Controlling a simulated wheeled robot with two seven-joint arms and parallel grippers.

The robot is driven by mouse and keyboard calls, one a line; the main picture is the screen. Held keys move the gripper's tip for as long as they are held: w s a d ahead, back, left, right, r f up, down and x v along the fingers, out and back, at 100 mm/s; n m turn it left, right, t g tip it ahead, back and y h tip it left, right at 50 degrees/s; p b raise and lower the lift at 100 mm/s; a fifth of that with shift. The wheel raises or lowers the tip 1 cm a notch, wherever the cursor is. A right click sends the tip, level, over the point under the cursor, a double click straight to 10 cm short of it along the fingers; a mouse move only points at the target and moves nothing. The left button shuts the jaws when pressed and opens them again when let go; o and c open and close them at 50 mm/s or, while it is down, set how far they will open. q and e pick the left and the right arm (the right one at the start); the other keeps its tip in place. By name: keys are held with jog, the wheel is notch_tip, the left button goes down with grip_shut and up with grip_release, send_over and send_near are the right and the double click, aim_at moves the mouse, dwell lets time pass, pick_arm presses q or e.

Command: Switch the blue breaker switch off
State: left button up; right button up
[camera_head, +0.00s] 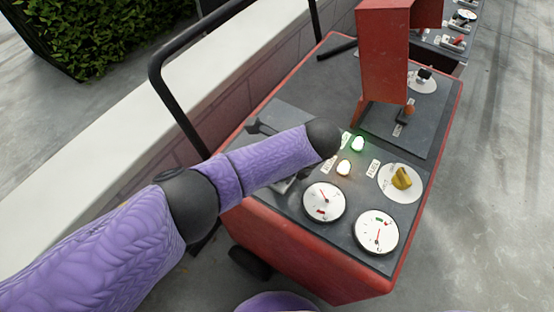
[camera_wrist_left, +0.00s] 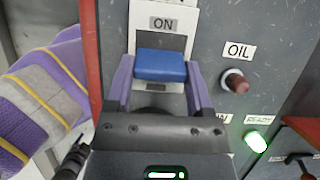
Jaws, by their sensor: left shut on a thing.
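The blue breaker switch (camera_wrist_left: 161,65) is in the left wrist view, on a pale plate (camera_wrist_left: 146,42) with an ON label (camera_wrist_left: 163,24) above it. My left gripper (camera_wrist_left: 160,75) has its two purple fingers on either side of the switch and is shut on it. The part of the switch nearest the palm is hidden. In the head view my left arm reaches over the red cart's dark panel (camera_head: 283,108), and its forearm hides the switch. My right gripper is not in view.
Beside the switch are an OIL label (camera_wrist_left: 238,50), a dark red knob (camera_wrist_left: 236,82) and a lit green READY lamp (camera_wrist_left: 256,141). In the head view two round gauges (camera_head: 324,202) (camera_head: 376,232), a yellow knob (camera_head: 402,178) and a red upright box (camera_head: 383,55) stand on the panel. A black handrail (camera_head: 180,105) runs along its left side.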

pick_arm(q)
jog(key=shift+s+d+f+t+y, duration=0.1)
jog(key=shift+s+d+t+y, duration=0.1)
jog(key=shift+t+y, duration=0.3)
jog(key=shift+y, duration=0.3)
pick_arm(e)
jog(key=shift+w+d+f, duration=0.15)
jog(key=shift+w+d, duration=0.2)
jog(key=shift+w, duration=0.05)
pick_arm(q)
jog(key=shift+f, duration=0.1)
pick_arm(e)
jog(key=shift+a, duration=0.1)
pick_arm(q)
jog(key=o, duration=1)
jog(key=shift+o, duration=1.2)
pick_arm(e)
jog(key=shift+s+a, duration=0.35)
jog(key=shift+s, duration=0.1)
